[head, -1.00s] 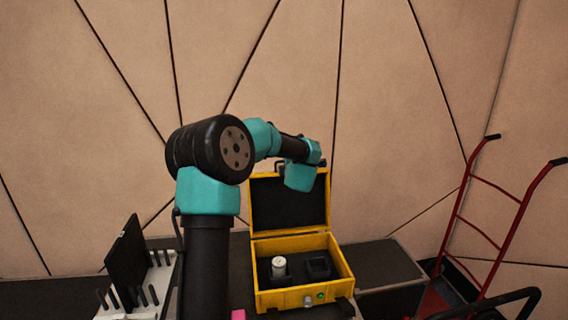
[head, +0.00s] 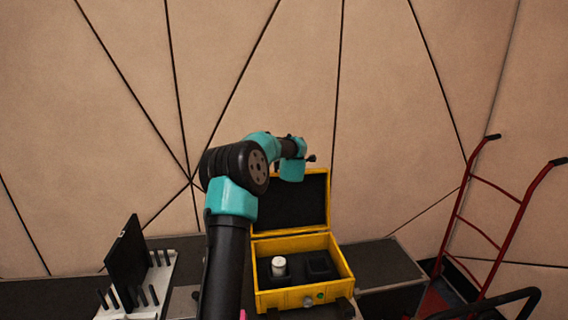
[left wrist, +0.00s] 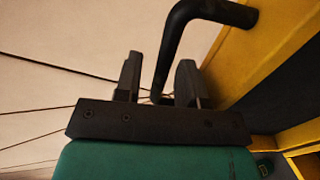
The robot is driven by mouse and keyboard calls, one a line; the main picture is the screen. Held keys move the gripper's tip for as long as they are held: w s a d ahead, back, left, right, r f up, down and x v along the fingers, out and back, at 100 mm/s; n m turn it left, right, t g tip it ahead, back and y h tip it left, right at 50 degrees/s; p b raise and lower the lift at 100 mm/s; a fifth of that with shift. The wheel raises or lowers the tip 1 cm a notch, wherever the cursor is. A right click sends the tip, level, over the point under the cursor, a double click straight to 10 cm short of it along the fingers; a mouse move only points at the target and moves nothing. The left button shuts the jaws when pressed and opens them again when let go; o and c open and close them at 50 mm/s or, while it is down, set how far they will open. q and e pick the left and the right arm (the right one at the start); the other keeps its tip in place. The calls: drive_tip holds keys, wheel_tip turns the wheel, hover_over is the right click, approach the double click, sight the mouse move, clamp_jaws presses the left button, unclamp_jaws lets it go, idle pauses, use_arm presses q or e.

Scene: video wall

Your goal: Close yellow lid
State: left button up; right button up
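The yellow case (head: 297,297) stands open on the table, with its yellow lid (head: 327,201) raised upright at the back. Its dark inner side faces me. A white-capped cylinder (head: 278,266) sits inside the case. My left arm reaches over to the top of the lid, and its fingers are not clear in the head view. In the left wrist view, the left gripper (left wrist: 159,75) is open, with a black bent handle (left wrist: 205,10) from the yellow lid (left wrist: 262,50) running down between its fingers. Contact cannot be told. My right gripper is not in view.
A dark panel (head: 127,258) stands in a white pegged rack (head: 165,275) at the left. A grey-black box (head: 380,262) is right of the case. A red hand truck (head: 503,250) stands farther right. A panelled wall is behind.

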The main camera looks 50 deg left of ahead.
use_arm(q)
drive_tip(key=shift+c, duration=0.2)
clamp_jaws()
drive_tip(key=shift+s+d, duration=0.1)
drive_tip(key=shift+d, duration=0.15)
idle(0.3)
